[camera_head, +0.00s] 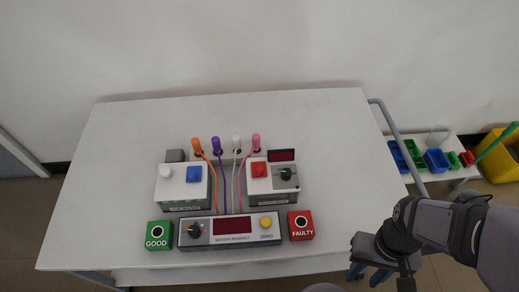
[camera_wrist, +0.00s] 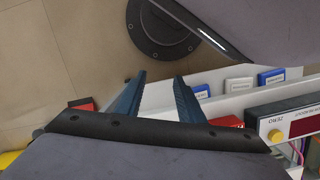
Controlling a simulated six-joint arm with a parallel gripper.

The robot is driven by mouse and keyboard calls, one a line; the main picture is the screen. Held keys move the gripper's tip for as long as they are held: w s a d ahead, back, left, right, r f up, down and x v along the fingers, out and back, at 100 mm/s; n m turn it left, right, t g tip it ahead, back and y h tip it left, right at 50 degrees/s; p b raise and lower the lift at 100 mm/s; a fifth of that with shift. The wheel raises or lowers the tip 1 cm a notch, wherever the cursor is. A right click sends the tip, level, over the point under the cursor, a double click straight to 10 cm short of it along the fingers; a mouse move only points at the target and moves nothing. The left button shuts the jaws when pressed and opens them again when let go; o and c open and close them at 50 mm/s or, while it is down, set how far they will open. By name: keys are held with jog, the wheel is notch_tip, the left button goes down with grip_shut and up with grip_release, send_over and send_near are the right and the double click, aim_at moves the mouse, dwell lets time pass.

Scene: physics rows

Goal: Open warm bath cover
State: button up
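Two small boxes stand on the white table in the head view. My gripper (camera_head: 370,272) is off the table's right front corner, well apart from both boxes. In the wrist view its two blue fingers (camera_wrist: 158,76) are apart with nothing between them.
Orange, purple, white and pink-topped probes (camera_head: 236,142) with cables stand behind the boxes. A display panel (camera_head: 230,231) lies in front, between a green GOOD block (camera_head: 157,235) and a red FAULTY block (camera_head: 301,225). A side shelf (camera_head: 452,173) holds coloured bins. The table's right side is clear.

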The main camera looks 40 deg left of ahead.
jog(key=a+r+n+h+p, duration=0.2)
jog(key=a+r+n+p, duration=0.4)
jog(key=a+p, duration=0.5)
notch_tip(320, 180, up, 3)
jog(key=n+t+y+p, duration=0.2)
jog(key=n, duration=0.2)
send_over(259, 169)
jog(key=s+d, duration=0.2)
jog(key=d, duration=0.1)
jog(key=shift+w+d+r, duration=0.1)
jog(key=shift+w+r, duration=0.05)
jog(key=shift+w, duration=0.05)
jog(key=a+r, duration=0.1)
jog(key=w+a+r+n, duration=0.1)
jog(key=a+r+n+y, duration=0.1)
jog(key=shift+w+a+r, duration=0.2)
jog(key=shift+w+r, duration=0.05)
jog(key=shift+w, duration=0.15)
jog(key=shift+d+n, duration=0.1)
jog(key=shift+n, duration=0.4)
jog(key=shift+f, duration=0.1)
jog(key=shift+f+p, duration=0.4)
jog(key=shift+f, duration=3.2)
